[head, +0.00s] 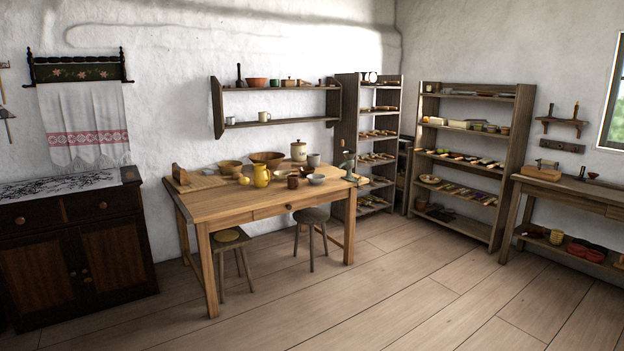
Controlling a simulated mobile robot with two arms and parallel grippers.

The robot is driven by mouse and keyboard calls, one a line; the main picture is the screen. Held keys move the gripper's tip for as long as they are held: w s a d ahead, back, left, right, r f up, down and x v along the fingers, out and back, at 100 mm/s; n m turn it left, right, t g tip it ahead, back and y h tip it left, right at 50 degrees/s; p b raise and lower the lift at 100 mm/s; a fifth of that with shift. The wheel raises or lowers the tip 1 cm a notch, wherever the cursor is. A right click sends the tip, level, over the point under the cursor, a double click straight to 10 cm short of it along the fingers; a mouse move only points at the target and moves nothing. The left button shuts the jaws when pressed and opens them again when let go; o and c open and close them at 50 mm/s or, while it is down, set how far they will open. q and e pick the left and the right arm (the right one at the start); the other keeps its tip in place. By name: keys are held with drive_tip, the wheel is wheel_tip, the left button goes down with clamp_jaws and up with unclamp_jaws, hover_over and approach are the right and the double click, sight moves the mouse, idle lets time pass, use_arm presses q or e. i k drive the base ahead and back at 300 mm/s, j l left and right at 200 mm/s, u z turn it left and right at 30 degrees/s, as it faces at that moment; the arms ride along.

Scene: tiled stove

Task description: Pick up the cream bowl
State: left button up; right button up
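A small pale bowl (316,180), cream to light grey at this distance, sits upright near the right end of the wooden table (215,205). It is the only pale bowl I can make out on the table. A small reddish-brown cup (293,182) stands just left of it, and a light mug (314,160) stands behind it. Neither of my grippers shows in the head view.
A yellow jug (261,176), brown bowls (268,157) and a lidded cream jar (299,150) share the table. Two stools (311,217) stand at its front edge. A dark cabinet (75,245) is at left, shelves (470,160) at right. The foreground floor is clear.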

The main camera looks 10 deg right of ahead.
sight(281, 176)
drive_tip(key=i+l+z, duration=0.2)
drive_tip(key=i, duration=0.3)
drive_tip(key=i+z, duration=0.25)
drive_tip(key=i, duration=2.55)
drive_tip(key=i+u, duration=0.25)
drive_tip(key=i, duration=0.2)
drive_tip(key=i+l+u, duration=0.15)
drive_tip(key=i+u, duration=0.15)
drive_tip(key=i, duration=0.15)
drive_tip(key=i+l+u, duration=0.25)
drive_tip(key=i, duration=0.2)
drive_tip(key=i+l+u, duration=0.25)
drive_tip(key=i+l, duration=0.05)
drive_tip(key=i, duration=0.1)
